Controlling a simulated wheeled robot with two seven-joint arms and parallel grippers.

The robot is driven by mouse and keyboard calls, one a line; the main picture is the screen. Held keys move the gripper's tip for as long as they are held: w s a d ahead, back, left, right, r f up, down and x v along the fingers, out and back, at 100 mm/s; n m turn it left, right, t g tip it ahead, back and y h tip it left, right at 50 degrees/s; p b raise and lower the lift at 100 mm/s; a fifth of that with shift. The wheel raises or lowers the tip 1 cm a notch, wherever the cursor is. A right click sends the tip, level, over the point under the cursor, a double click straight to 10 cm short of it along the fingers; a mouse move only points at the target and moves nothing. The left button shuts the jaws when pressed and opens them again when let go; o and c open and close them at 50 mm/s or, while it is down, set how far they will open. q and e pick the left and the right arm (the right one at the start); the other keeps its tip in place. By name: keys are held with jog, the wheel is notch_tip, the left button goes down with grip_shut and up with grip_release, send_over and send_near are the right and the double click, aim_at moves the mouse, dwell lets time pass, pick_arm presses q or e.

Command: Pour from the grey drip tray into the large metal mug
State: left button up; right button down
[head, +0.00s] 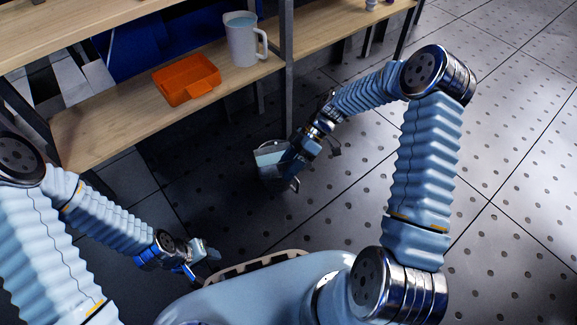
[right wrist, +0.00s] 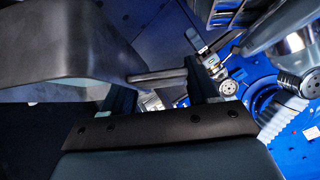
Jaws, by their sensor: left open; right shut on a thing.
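A grey, open vessel (head: 270,155), which I take for the grey drip tray, hangs above the floor in the middle of the head view. My right gripper (head: 293,168) is shut on its handle. In the right wrist view its grey wall (right wrist: 60,55) fills the upper left, and its bar handle (right wrist: 155,77) runs to my fingers. A tall pale grey mug (head: 241,42) with a handle stands upright on the shelf, bluish inside; I cannot tell if it is metal. My left gripper (head: 206,253) is open and empty at the lower left, away from both.
An orange tray (head: 186,80) lies on the wooden shelf (head: 120,125), left of the mug. A dark shelf post (head: 289,75) stands just right of the mug. A higher board (head: 70,30) covers the shelf's left part. The perforated floor (head: 500,150) at right is clear.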

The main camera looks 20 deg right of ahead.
dwell(0.4)
jog(key=shift+w+r, duration=0.15)
jog(key=shift+r, duration=0.2)
dwell(0.3)
jog(key=shift+w+r+m+g, duration=0.15)
jog(key=shift+r+m+g, duration=0.15)
jog(key=shift+g, duration=0.1)
jog(key=shift+w, duration=0.1)
jog(key=shift+r, duration=0.25)
jog(key=shift+w, duration=0.1)
dwell(0.5)
jog(key=shift+w+r+g, duration=0.15)
jog(key=shift+r+g, duration=0.1)
jog(key=shift+g, duration=0.15)
